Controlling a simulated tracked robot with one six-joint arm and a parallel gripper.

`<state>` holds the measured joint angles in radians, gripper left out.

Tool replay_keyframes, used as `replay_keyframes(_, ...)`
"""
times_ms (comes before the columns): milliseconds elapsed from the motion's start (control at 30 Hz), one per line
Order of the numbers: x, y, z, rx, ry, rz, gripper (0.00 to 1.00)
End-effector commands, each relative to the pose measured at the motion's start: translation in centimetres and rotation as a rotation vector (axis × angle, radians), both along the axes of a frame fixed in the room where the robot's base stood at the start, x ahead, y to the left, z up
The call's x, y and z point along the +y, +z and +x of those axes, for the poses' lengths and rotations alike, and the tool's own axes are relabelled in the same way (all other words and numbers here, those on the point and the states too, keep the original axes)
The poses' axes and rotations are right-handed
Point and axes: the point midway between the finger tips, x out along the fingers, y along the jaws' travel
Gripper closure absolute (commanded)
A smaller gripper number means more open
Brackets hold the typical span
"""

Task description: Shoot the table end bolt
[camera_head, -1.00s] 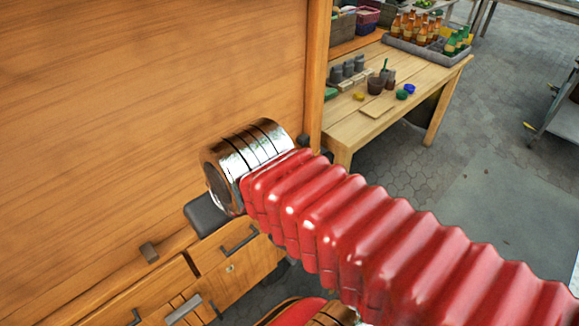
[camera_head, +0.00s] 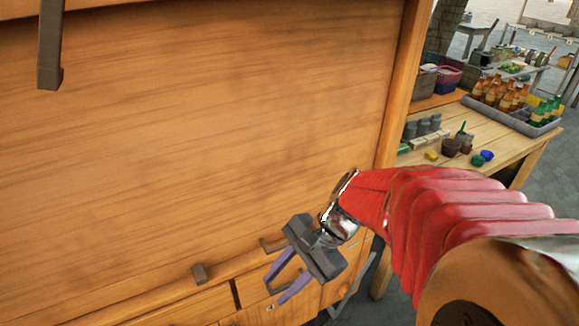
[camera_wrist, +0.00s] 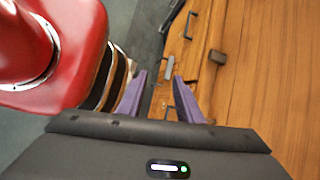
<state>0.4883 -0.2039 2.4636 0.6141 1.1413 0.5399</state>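My gripper (camera_head: 275,290) has two purple fingers, spread apart with nothing seen between them. In the head view it is in front of the wooden cabinet's drawer fronts, pointing down and left. It also shows in the wrist view (camera_wrist: 160,76). In the wrist view, a short grey bar (camera_wrist: 169,68) that looks like the bolt lies on the wood beyond the fingertips, apart from them. I cannot make out this bar in the head view now. The wooden cabinet (camera_head: 200,130) fills the left of the head view.
Dark drawer handles (camera_wrist: 188,25) and a small dark block (camera_head: 199,273) stand out from the cabinet. A dark bar (camera_head: 50,45) hangs at upper left. A workbench (camera_head: 520,143) with bottles (camera_head: 500,95) and pots stands at right, behind my arm.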

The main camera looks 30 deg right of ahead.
Motion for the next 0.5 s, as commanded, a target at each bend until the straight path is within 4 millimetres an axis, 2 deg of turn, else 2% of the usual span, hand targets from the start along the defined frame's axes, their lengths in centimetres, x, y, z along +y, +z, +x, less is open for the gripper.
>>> replay_keyframes(267, -2.0, -1.5, 2.4, 0.23, -0.446, 0.337, 0.68)
replay_keyframes(500, -5.4, -2.5, 4.8, 0.408, -0.811, 0.653, 0.68)
